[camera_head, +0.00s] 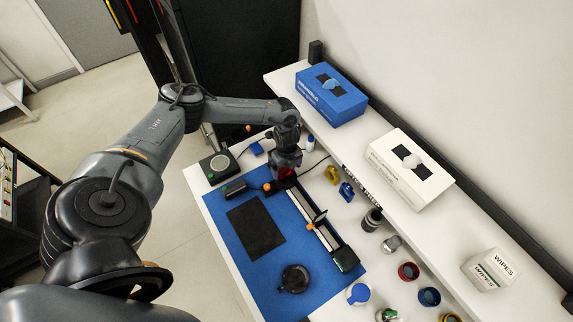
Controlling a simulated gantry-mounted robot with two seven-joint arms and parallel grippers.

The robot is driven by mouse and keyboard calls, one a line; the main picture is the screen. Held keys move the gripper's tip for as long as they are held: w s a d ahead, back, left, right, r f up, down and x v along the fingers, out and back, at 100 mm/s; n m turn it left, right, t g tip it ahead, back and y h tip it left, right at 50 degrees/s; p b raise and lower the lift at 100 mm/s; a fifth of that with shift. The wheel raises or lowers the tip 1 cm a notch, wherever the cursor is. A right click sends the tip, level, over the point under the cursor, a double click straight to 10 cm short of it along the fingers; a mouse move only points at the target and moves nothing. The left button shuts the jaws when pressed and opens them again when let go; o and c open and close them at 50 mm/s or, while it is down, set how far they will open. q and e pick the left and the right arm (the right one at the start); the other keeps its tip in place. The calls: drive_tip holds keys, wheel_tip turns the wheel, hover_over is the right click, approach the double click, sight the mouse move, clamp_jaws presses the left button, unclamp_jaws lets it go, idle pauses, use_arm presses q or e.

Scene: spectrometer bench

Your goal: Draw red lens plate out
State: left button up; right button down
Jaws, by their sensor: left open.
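My left arm comes in from the left and its gripper (285,174) is over the far end of the optical rail (313,222). The gripper is open. A small dark red patch (286,171) shows at the gripper; it may be the red lens plate, but the gripper hides most of it. I cannot tell whether the fingers touch it. An orange knob (266,187) is just left of the gripper. An upright plate (319,217) with an orange knob stands midway along the rail. My right gripper is not in view.
A blue mat (268,274) carries a black pad (256,228) and a round black object (293,279). Several colored rings and small parts stand right of the rail. A raised shelf (357,134) with a blue box (331,95) and white boxes runs along the wall.

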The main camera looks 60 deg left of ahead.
use_arm(q)
drive_tip(key=shift+c, duration=0.4)
drive_tip(key=c, duration=1.1)
drive_tip(key=shift+r, duration=0.1)
drive_tip(key=shift+r, duration=0.1)
drive_tip(key=shift+r+p, duration=1)
drive_tip(key=shift+p, duration=0.15)
